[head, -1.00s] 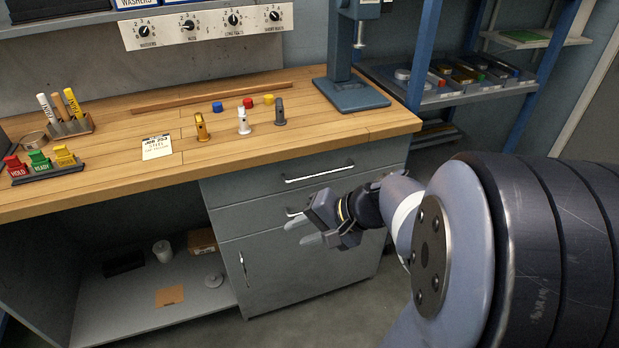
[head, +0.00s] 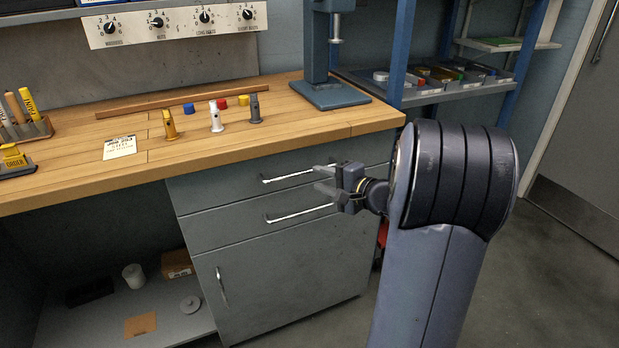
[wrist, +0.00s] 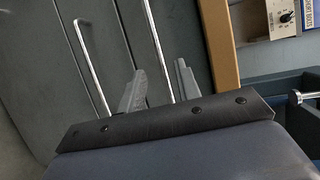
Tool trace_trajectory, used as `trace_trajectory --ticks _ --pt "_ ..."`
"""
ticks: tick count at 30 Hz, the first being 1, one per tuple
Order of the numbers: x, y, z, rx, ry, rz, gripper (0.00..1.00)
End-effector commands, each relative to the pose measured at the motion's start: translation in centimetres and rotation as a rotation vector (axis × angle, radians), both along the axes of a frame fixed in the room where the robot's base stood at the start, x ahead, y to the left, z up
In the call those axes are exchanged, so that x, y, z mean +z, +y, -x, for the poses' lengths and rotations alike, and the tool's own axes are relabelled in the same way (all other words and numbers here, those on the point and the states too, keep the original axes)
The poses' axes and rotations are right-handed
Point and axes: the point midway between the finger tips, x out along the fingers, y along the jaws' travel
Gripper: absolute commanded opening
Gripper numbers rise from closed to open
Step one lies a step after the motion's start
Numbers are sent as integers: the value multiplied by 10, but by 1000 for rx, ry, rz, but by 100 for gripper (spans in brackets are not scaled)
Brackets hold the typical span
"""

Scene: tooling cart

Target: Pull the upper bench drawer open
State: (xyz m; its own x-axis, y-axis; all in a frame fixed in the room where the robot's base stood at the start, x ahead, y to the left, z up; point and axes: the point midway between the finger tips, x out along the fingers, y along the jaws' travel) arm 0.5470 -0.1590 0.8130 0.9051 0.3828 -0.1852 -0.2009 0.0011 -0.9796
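The upper bench drawer (head: 235,190) is a grey front just under the wooden top and looks shut. Its bright bar handle (head: 285,176) runs across it; in the wrist view the handle (wrist: 158,50) appears as a slanted bar running down between my two fingers. My gripper (head: 321,179) is open, with its fingers apart at the right end of the handle. In the wrist view the gripper (wrist: 160,88) has one finger on each side of that bar. I cannot tell whether either finger touches it. The fingers hide the handle's right end in the head view.
The lower drawer's handle (head: 298,214) is just below my gripper, and a cupboard door (head: 285,280) is under it. The bench top's front edge (head: 230,155) overhangs above. Small pegs and a blue press (head: 330,95) stand on the bench. Floor at right is clear.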

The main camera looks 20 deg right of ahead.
Motion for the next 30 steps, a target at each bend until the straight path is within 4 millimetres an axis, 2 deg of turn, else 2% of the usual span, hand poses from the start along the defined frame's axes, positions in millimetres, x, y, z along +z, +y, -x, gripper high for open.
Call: trace_trajectory --ticks 3,9,20,30 --pt "-5 9 -20 3 1 1 32" --pt "-8 17 -39 2 0 0 32" --pt "-9 18 -43 0 0 -1 31" --pt "-9 18 -42 0 0 -1 4"
